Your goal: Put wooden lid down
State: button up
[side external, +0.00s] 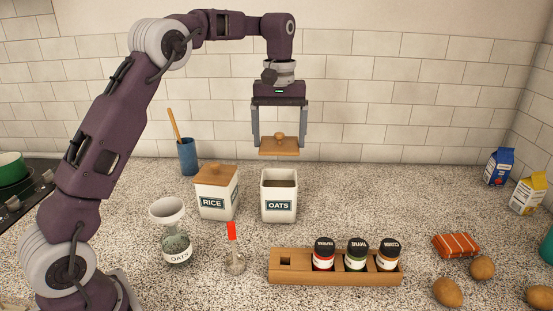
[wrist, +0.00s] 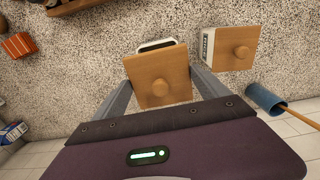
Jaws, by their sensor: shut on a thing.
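The wooden lid (side external: 279,149) is square with a round knob on top. My gripper (side external: 279,137) is shut on it and holds it level in the air, above and slightly behind the open OATS canister (side external: 279,203). In the wrist view the lid (wrist: 159,77) sits between my fingers and covers most of the OATS canister, whose white rim (wrist: 156,45) shows beyond it. The OATS canister is white, square and has no lid on it. The RICE canister (side external: 217,198) stands to its left with its own wooden lid (side external: 215,174) on.
A spice rack (side external: 335,278) with several jars stands in front. A glass OATS jar with a funnel (side external: 167,211) and a small red-topped item (side external: 232,232) stand front left. A blue utensil cup (side external: 188,157) is behind the RICE canister.

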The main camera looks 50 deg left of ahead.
aim_at(279, 134)
notch_tip(279, 134, up, 7)
jog(key=shift+f, duration=0.2)
jog(key=s+a+r+n, duration=0.1)
jog(key=s+a+n, duration=0.85)
jog(key=a, duration=0.35)
jog(key=s+a+f+n, duration=0.1)
jog(key=s+a+n, duration=0.25)
jog(key=s, duration=0.35)
jog(key=s+a+n, duration=0.3)
jog(key=s+n, duration=0.2)
jog(key=s, duration=0.2)
notch_tip(279, 134, down, 26)
jog(key=shift+f, duration=0.25)
